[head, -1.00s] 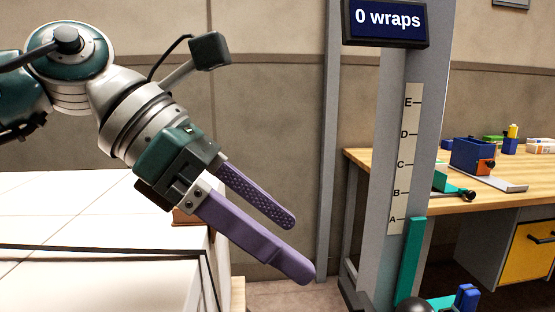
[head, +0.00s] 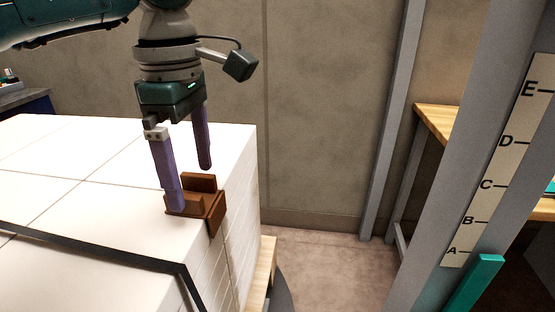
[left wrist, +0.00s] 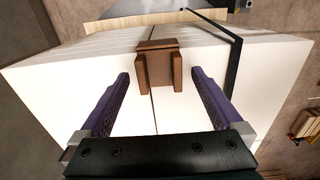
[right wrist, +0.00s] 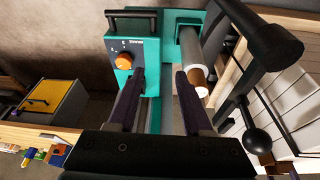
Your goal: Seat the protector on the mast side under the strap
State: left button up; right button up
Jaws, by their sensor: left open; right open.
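The brown protector (head: 207,204) sits over the top edge of the white ream stack (head: 90,165), on the side facing the mast (head: 440,150). It also shows in the left wrist view (left wrist: 157,68), with two upright ribs, between and beyond the fingers. My left gripper (head: 190,188) is open and points down at the protector; whether a finger touches it I cannot tell. The black strap (head: 100,257) runs over the stack top and down its side, apart from the protector. My right gripper (right wrist: 155,88) is open, near a teal unit with an orange knob (right wrist: 124,60).
A grey post (head: 392,120) and a wooden workbench (head: 434,122) stand behind the mast. A wooden pallet (head: 262,265) shows under the stack. Floor is clear between stack and mast. A roll on a spindle (right wrist: 197,75) and a black ball-ended handle (right wrist: 257,141) are by my right gripper.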

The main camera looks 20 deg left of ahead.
pick_arm(q)
jog(key=shift+f, duration=1.25)
jog(key=c, duration=1.3)
jog(key=shift+r, duration=0.1)
